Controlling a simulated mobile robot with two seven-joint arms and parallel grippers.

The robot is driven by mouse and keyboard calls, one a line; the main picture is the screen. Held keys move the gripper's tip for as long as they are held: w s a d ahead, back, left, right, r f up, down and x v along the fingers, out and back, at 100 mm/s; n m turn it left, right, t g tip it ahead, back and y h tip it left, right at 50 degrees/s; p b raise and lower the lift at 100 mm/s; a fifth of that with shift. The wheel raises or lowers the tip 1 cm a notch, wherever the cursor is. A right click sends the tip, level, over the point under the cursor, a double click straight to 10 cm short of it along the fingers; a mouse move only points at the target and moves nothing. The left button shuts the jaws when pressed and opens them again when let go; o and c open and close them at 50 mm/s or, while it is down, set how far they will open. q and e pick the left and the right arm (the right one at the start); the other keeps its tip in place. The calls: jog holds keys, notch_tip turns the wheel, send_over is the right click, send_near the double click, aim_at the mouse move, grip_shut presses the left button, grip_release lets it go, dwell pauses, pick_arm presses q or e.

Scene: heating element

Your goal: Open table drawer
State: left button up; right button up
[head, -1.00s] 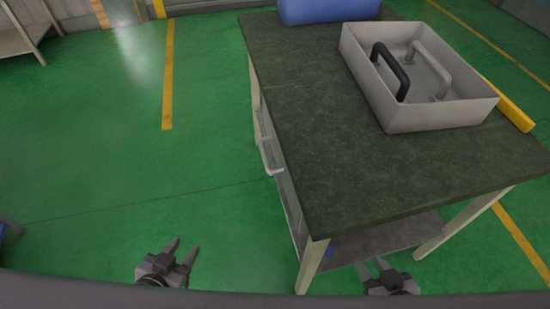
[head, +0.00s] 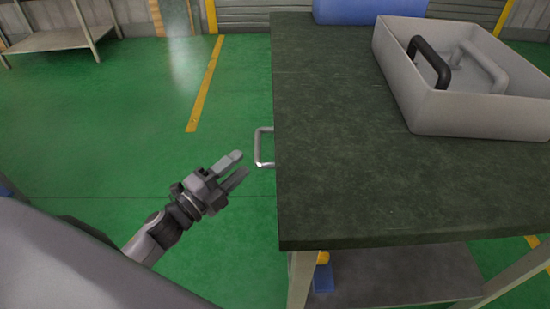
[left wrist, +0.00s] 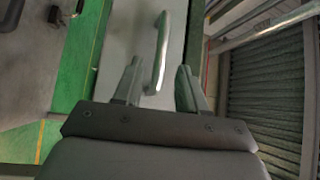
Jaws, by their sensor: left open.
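The table (head: 340,150) has a dark green-grey top and light legs. Its drawer handle (head: 258,147), a pale metal bar, sticks out from the table's left side, under the top's edge. The drawer front is hidden by the tabletop in the head view. My left gripper (head: 241,165) is open, just left of and slightly nearer than the handle, fingers pointing toward it. In the left wrist view the handle (left wrist: 160,52) lies ahead, between the lines of the two open fingers (left wrist: 157,88), on a light grey drawer front (left wrist: 130,45). My right gripper is not in view.
A grey tray (head: 470,113) with a black handle (head: 429,62) and a light handle stands on the tabletop. A blue box (head: 365,10) is at the back. A lower shelf (head: 400,280) holds small blue and yellow things. Green floor left of the table is clear.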

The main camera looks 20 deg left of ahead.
aim_at(257, 146)
pick_arm(q)
jog(key=shift+x, duration=3.55)
grip_shut()
